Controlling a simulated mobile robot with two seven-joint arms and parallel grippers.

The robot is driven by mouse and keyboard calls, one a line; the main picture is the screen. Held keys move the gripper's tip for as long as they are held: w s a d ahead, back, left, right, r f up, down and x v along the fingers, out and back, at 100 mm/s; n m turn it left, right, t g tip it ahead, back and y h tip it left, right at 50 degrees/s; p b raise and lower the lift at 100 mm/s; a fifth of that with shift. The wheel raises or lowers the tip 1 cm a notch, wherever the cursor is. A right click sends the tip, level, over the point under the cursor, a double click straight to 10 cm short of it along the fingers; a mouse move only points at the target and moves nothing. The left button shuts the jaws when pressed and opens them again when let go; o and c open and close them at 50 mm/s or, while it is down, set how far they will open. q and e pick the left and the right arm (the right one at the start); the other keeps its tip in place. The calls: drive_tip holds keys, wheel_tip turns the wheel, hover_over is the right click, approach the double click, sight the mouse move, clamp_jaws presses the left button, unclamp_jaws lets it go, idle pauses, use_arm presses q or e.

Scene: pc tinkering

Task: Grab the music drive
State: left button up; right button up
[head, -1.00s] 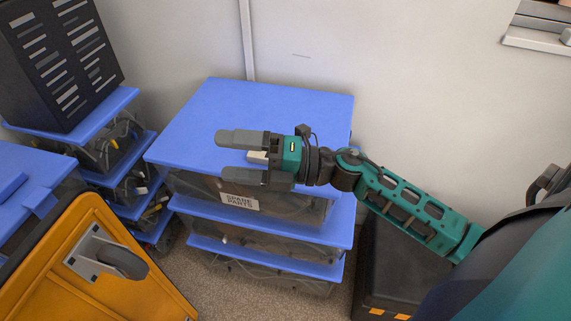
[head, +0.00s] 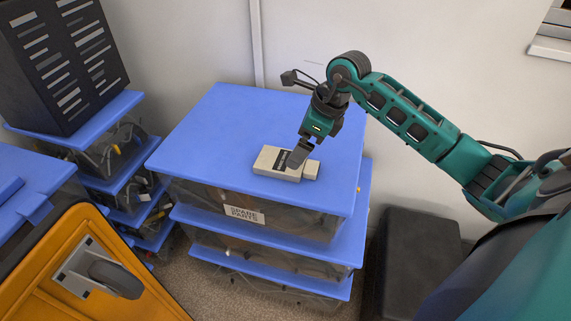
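The drive, a beige stick (head: 265,158) with a dark label and a paler end piece, lies on the blue lid (head: 230,115) of the top bin in the middle stack. I take it to be the music drive, though I cannot read its label. My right gripper (head: 298,158) points down over the drive. One grey finger shows in front of the drive, near its end piece. The other finger is hidden, so I cannot tell if the gripper is shut on it. My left gripper is not in view.
The bin's front carries a "SPARE PARTS" label (head: 244,214). A black slotted case (head: 62,60) stands on another bin stack at the left. An orange panel with a handle (head: 60,250) is at lower left. A dark box (head: 420,240) sits right of the bins.

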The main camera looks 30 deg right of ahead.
sight(288, 156)
drive_tip(key=shift+w+a+x, duration=0.15)
drive_tip(key=shift+x, duration=1.45)
drive_tip(key=shift+w+a+x, duration=0.15)
drive_tip(key=shift+w+x, duration=0.05)
drive_tip(key=shift+x, duration=1.35)
drive_tip(key=shift+r, duration=0.15)
drive_tip(key=c, duration=0.9)
drive_tip(key=shift+c, duration=0.4)
drive_tip(key=shift+r, duration=0.15)
